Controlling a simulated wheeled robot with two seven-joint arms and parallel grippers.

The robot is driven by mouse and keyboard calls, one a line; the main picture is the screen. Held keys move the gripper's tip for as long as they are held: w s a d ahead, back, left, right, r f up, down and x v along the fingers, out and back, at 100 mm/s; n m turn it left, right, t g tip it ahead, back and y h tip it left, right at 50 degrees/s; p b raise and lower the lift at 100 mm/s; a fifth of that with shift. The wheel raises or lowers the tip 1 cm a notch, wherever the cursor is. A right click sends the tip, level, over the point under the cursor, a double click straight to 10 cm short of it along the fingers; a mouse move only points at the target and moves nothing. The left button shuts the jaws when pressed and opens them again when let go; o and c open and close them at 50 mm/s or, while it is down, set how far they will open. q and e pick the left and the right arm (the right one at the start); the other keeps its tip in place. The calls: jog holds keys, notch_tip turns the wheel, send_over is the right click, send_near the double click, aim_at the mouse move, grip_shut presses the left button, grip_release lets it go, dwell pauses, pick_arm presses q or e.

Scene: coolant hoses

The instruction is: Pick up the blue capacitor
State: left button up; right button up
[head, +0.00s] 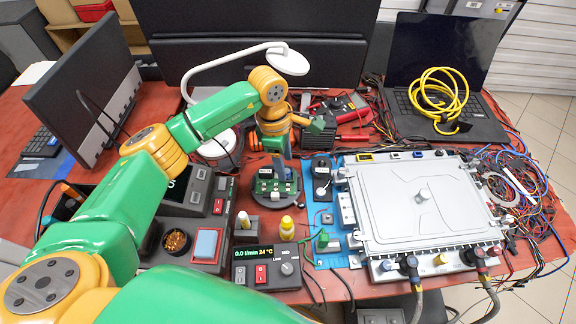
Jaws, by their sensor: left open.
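My left arm reaches in from the left and bends down at the middle of the table. Its left gripper (278,160) is open and points down over a green circuit board (264,187) on a round dark stand (290,203). The fingertips are small and dark against the board, so I cannot tell whether they touch anything. Small light and dark parts stand on the board. I cannot pick out a blue capacitor for certain; it may be hidden by the gripper or too small to tell. My right gripper is not in view.
A large grey metal housing (390,215) fills the right side. A laptop (480,125) with a yellow coiled cable (437,95) stands behind it. A white lamp (288,62) arches behind my arm.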

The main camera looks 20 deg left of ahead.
aim_at(287, 171)
pick_arm(q)
notch_tip(287, 171, down, 3)
jog(key=shift+w+d+r, duration=0.1)
jog(key=shift+d+r, duration=0.05)
jog(key=shift+w+f, duration=0.15)
jog(key=shift+f, duration=0.1)
jog(key=shift+r, duration=0.1)
grip_shut()
